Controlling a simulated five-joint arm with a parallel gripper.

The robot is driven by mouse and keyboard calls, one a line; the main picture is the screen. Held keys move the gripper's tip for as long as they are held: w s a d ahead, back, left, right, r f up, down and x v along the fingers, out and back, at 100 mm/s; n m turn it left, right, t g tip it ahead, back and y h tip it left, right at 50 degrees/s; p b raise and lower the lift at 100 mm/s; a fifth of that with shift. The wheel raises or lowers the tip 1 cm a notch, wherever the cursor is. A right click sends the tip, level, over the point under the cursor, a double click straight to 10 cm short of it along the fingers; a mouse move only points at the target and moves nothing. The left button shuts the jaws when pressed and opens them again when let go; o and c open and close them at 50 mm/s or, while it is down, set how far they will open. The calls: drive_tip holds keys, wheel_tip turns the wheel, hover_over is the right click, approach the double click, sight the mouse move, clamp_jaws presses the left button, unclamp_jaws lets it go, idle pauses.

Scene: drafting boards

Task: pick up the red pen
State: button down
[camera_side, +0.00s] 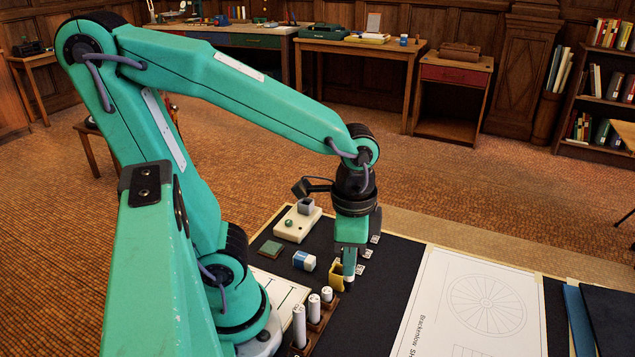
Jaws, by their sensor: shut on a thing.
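My gripper (349,270) points straight down at the far end of a brown wooden rack (318,325). It is shut on a small upright pen-like thing, mostly hidden between the fingers. Its colour is unclear, and no red shows on it. Three white pens stand upright in the rack: a near one (300,325), a middle one (314,309) and a far one (327,294). I cannot tell whether the held thing is still in the rack or clear of it. I see no clearly red pen.
A yellow open box (330,277) stands close beside my gripper. A blue and white block (304,261), a green pad (271,248) and a cream tray (297,224) lie farther back on the dark board. A wheel drawing (440,300) covers the right side.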

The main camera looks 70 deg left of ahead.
drive_tip(key=shift+s+d, duration=0.1)
drive_tip(key=shift+d, duration=0.05)
drive_tip(key=shift+r, duration=0.1)
idle(0.6)
drive_tip(key=shift+w+a+r+n, duration=0.1)
drive_tip(key=shift+w+a+n, duration=0.2)
drive_tip(key=shift+w+a, duration=0.2)
drive_tip(key=w+a+r+n, duration=0.1)
drive_tip(key=w+a+n, duration=0.25)
drive_tip(key=a, duration=0.45)
drive_tip(key=w+a+n, duration=0.2)
drive_tip(key=w+a, duration=0.2)
drive_tip(key=a, duration=0.4)
drive_tip(key=s+a+n, duration=0.2)
drive_tip(key=a+n, duration=0.1)
drive_tip(key=a, duration=0.7)
drive_tip(key=s+a+f+n, duration=0.1)
drive_tip(key=s+a+n, duration=0.1)
drive_tip(key=a, duration=0.8)
drive_tip(key=shift+s+f+n, duration=0.25)
drive_tip(key=shift+s+n, duration=0.1)
drive_tip(key=shift+n, duration=0.1)
drive_tip(key=shift+f, duration=0.2)
